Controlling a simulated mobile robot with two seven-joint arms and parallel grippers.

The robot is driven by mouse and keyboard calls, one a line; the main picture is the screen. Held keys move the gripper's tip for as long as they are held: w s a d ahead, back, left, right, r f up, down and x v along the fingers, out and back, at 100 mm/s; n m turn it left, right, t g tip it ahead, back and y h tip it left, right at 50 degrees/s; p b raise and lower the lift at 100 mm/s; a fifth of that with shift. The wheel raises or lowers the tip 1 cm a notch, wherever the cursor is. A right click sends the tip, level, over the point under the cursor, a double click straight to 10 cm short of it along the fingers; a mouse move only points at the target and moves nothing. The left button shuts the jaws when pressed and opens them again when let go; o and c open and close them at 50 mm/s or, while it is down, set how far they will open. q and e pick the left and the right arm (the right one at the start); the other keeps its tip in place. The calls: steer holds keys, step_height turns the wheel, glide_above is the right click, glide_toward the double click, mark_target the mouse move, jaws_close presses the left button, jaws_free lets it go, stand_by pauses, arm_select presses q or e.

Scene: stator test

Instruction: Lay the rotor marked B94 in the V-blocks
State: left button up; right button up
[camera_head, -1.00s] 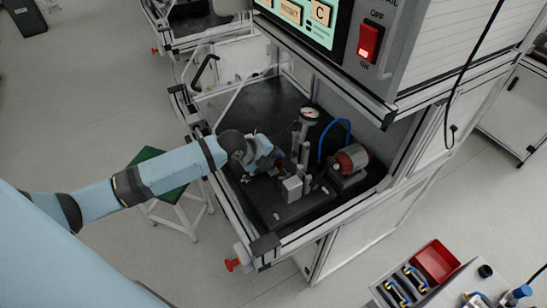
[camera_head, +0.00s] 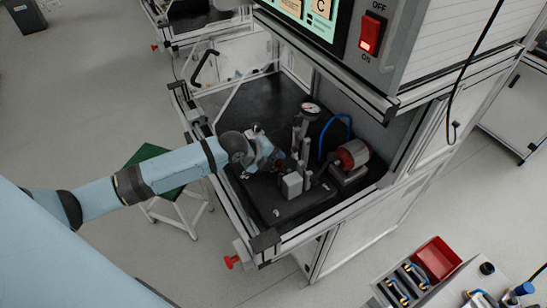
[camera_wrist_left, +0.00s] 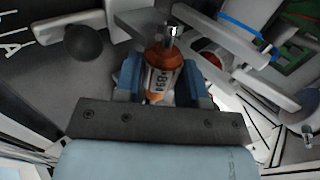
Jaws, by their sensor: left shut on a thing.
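My left gripper (camera_head: 274,160) is over the black bench plate, beside the upright grey posts of the test fixture (camera_head: 304,155). In the left wrist view, the left gripper's blue fingers (camera_wrist_left: 160,85) are shut on the rotor marked B94 (camera_wrist_left: 160,75). The rotor has a copper-orange body, a white label with dark lettering and a silver shaft end pointing away from the wrist. In the head view the rotor is mostly hidden by the gripper. I cannot clearly make out the V-blocks or whether the rotor touches them. My right gripper is not in view.
A grey block (camera_head: 292,185) stands in front of the posts. A dial gauge (camera_head: 311,110) tops the fixture, with a blue hose (camera_head: 335,125) and a motor (camera_head: 350,156) to its right. A cabinet with a red switch (camera_head: 371,33) overhangs the bench. A red bin (camera_head: 438,258) is lower right.

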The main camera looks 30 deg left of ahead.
arm_select(q)
steer(key=shift+f, duration=0.25)
stand_by(0.7)
steer(key=o, duration=1.1)
steer(key=shift+o, duration=0.2)
steer(key=shift+s+a, duration=0.1)
steer(key=b+v, duration=0.1)
steer(key=v, duration=1.2)
steer(key=shift+s+a+r, duration=0.15)
steer(key=shift+r, duration=0.15)
